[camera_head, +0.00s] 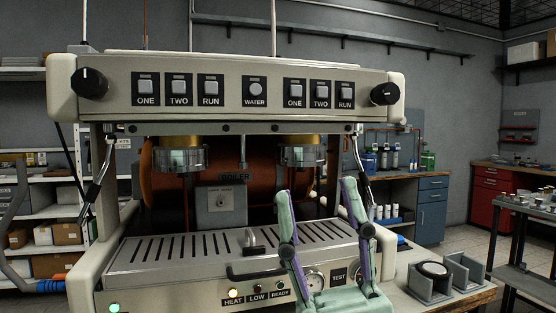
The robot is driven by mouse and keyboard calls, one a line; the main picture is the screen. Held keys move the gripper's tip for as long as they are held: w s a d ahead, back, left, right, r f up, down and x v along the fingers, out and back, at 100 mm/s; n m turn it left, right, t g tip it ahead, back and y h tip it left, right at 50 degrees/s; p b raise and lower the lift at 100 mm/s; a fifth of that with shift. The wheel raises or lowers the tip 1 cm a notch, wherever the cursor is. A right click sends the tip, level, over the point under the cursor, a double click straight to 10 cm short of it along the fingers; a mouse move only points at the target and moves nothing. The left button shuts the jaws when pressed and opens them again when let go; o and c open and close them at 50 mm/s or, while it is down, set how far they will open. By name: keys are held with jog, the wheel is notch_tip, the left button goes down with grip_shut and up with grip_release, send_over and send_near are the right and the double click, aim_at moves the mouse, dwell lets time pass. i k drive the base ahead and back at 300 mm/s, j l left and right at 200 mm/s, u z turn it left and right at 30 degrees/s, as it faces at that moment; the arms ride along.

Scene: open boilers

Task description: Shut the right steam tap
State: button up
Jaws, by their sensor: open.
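The right steam tap (385,94) is a black round knob at the right end of the machine's cream front panel (225,96). A small pale mark shows on it, too small to read its setting surely. The right steam wand (363,165) hangs below that end, its lower part near my right finger. My gripper (316,189), with green and purple fingers, rises from the bottom of the view. Its fingers are spread and nothing is between them. It is below and left of the right tap in the picture, apart from it.
The left tap (91,83) is a matching black knob. A slotted drip tray (225,246) with a black handle (256,271) lies behind my gripper. A grey holder (432,283) stands on the counter at right. Free space shows right of the right tap.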

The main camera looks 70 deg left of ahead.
aim_at(388, 93)
jog(key=u, duration=0.45)
jog(key=l+u, duration=0.1)
jog(key=u, duration=1.25)
jog(key=k+u, duration=0.1)
jog(key=u, duration=0.35)
jog(key=k+l, duration=0.25)
jog(key=k+l+u, duration=0.05)
jog(key=k, duration=0.05)
